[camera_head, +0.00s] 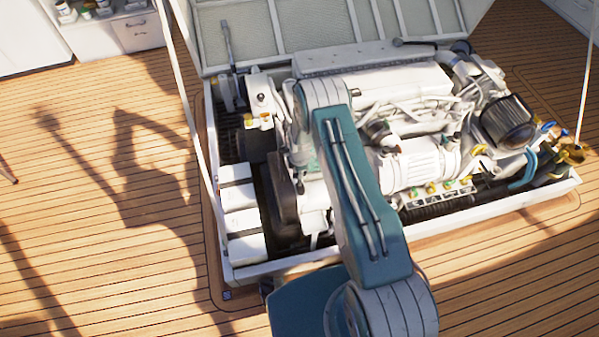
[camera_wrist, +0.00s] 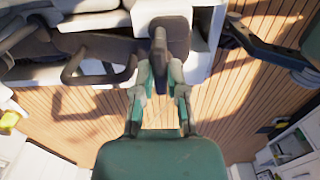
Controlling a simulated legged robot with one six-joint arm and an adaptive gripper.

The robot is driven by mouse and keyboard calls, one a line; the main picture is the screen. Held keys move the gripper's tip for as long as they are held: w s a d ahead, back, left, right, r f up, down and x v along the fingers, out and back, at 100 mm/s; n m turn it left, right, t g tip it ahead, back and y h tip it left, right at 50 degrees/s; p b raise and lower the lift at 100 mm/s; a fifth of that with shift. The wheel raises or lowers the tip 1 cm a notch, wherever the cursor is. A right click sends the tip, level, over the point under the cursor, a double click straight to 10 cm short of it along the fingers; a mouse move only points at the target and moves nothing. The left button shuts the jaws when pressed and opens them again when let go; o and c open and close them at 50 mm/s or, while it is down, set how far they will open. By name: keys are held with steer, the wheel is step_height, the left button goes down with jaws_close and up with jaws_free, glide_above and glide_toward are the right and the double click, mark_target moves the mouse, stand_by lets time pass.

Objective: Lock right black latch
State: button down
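In the wrist view my gripper (camera_wrist: 161,68) has its two fingers apart, one on each side of a dark upright handle-like piece (camera_wrist: 158,50). I cannot tell whether the fingers press on it or whether it is the right black latch. In the camera_head view a black handle (camera_head: 415,43) lies at the back right, by the base of the raised hatch lid (camera_head: 300,25). A grey lever (camera_head: 228,48) stands upright at the back left. My gripper is hidden behind my arm in that view.
The white engine (camera_head: 420,160) fills the white-framed opening (camera_head: 480,210). A long dark bar (camera_wrist: 265,45) lies to the right of the fingers in the wrist view. Wooden deck (camera_head: 90,240) is open at left. Cabinets (camera_head: 130,32) stand at the back left.

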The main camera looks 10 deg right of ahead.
steer(key=shift+m, duration=0.3)
steer(key=m, duration=0.4)
steer(key=shift+w, duration=0.1)
steer(key=m, duration=0.4)
steer(key=shift+m, duration=0.4)
steer(key=m, duration=0.4)
steer(key=shift+m, duration=2.2)
steer(key=c, duration=0.7)
jaws_free()
